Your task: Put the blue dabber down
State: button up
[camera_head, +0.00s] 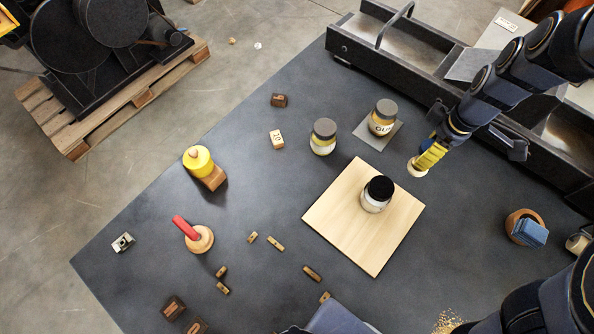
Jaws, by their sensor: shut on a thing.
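My gripper (430,155), with yellow and dark parts, is at the right of the table, up and right of the wooden board (335,215). It is shut on the blue dabber, of which a round pale end (416,170) shows below the fingers and a little blue beside them. The rest of the dabber is hidden by the gripper. I cannot tell whether the pale end touches the dark table (270,190).
A black-lidded jar (377,194) stands on the board. Two grey-lidded jars (323,136) (383,117) stand up and left of my gripper, one on a grey plate. A red-handled dabber (192,234), a yellow-topped piece (199,162) and a bowl with blue blocks (528,231) stand farther off.

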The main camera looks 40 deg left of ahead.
jog(key=s+a+n, duration=0.7)
jog(key=s+a, duration=0.4)
jog(key=s, duration=0.2)
jog(key=s+a+n+g+h, duration=0.1)
jog(key=s+a+n, duration=0.2)
jog(key=s+n, duration=0.85)
jog(key=shift+a+f+m, duration=0.55)
jog(key=shift+a+f, duration=1.6)
jog(key=shift+a, duration=0.1)
jog(key=shift+a+f+m, duration=0.55)
jog(key=shift+a+f, duration=1.55)
jog(key=shift+a, duration=0.15)
jog(key=shift+a+f+m, duration=0.55)
jog(key=shift+a+f, duration=1.6)
jog(key=shift+a, duration=0.1)
jog(key=shift+f, duration=0.1)
jog(key=shift+f, duration=0.1)
jog(key=o, duration=1)
jog(key=shift+o, duration=0.2)
